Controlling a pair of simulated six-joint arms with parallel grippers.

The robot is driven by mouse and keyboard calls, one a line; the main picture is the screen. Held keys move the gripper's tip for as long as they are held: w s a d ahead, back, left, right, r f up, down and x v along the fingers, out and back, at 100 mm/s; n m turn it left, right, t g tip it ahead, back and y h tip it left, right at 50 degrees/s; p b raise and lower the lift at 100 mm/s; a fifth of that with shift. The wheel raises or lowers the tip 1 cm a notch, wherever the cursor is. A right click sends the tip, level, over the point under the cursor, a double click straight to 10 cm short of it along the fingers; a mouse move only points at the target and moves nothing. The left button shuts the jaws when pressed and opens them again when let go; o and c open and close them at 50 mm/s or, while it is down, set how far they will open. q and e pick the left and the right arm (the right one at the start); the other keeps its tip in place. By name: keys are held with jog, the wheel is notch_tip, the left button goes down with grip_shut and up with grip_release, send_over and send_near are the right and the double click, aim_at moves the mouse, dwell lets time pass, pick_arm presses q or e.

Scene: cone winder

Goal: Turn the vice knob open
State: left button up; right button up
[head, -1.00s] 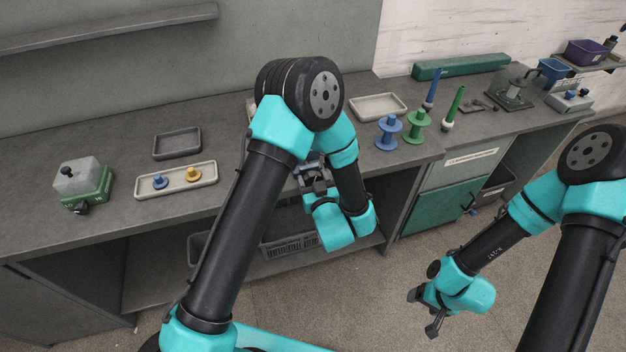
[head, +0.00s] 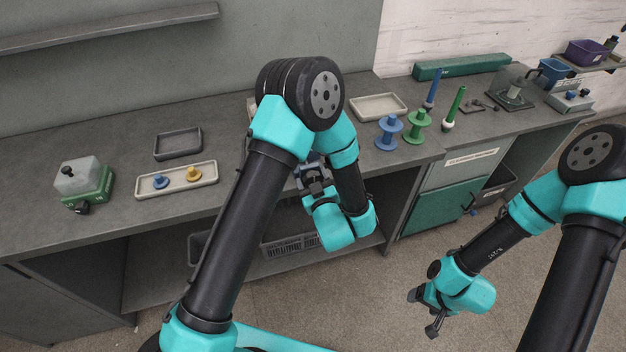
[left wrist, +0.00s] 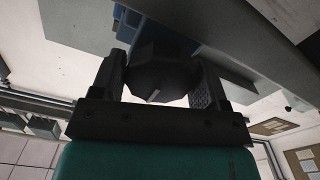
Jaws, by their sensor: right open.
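In the left wrist view the vice knob (left wrist: 160,82) is a dark, faceted knob with a pale mark on its face. A blue part, seemingly the vice body (left wrist: 122,20), shows behind it. My left gripper (head: 314,172) is at the bench's front edge. Its two fingers lie on either side of the knob and appear to press against it. In the head view my left arm hides most of the vice, and the knob cannot be made out. My right gripper (head: 426,314) is open and empty, low over the floor, away from the bench.
On the bench stand a green machine (head: 92,196), a grey tray (head: 178,144), a pale tray (head: 150,190) with blue and yellow pieces, and blue (head: 389,132) and green (head: 417,127) spools. A basket (head: 290,246) sits on the shelf below. The floor in front is clear.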

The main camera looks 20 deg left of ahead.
pick_arm(q)
jog(key=shift+o, duration=0.2)
jog(key=v, duration=1.7)
jog(key=shift+s, duration=0.15)
jog(key=shift+d, duration=0.1)
jog(key=w+a+f+m+g+h, duration=0.1)
jog(key=w+a+f+g+h, duration=0.25)
jog(key=f, duration=0.35)
jog(key=w+a+f+m+g+h, duration=0.2)
jog(key=a+f+g+h, duration=0.15)
jog(key=a+f, duration=0.2)
jog(key=s+a+f+m+g+h, duration=0.4)
jog(key=s+a+f+g+h, duration=0.2)
jog(key=s, duration=0.3)
jog(key=shift+s+a+f+m+g+h, duration=0.35)
jog(key=shift+a+f+g, duration=0.3)
jog(key=shift+f, duration=0.25)
